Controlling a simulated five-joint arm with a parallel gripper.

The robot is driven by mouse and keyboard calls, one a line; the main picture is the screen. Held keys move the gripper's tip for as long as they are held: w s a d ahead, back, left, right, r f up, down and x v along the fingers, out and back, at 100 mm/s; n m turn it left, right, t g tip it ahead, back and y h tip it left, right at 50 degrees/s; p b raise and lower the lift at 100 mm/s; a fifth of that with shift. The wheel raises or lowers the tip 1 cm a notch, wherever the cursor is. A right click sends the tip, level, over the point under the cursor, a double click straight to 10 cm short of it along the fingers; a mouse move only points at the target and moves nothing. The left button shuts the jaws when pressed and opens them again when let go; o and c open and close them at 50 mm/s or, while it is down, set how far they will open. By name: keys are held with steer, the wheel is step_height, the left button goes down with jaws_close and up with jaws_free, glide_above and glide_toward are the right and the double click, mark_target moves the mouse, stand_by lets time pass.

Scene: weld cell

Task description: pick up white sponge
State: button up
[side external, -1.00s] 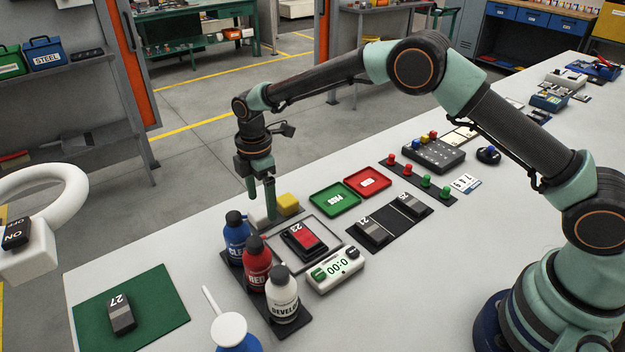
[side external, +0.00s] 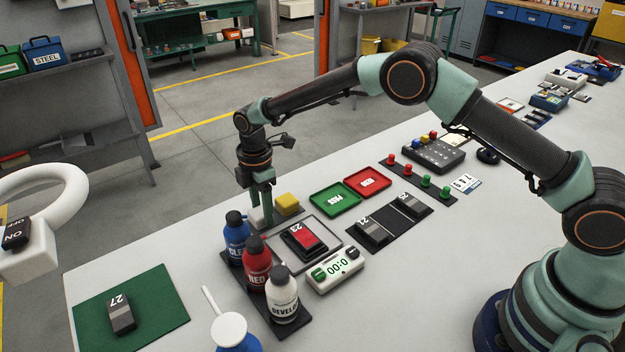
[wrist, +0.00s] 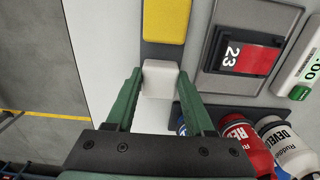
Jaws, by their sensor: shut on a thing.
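The white sponge (wrist: 160,80) is a small pale block between my green fingertips in the wrist view. My gripper (side external: 262,208) points down and is shut on it at the near end of a dark strip. In the side view, the fingers partly hide the white sponge (side external: 256,217). It appears to rest on the strip still, with no clear gap beneath it. A yellow sponge (side external: 287,204) lies beside it on the same strip, apart from my fingers.
The blue (side external: 237,240), red (side external: 257,265) and white (side external: 282,297) bottles stand close to my gripper on a dark tray. A framed block marked 23 (side external: 304,241) and a green tray (side external: 334,199) lie to the right. A green mat (side external: 155,290) is at front left.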

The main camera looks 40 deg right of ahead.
step_height(320, 180, up, 20)
stand_by(0.5)
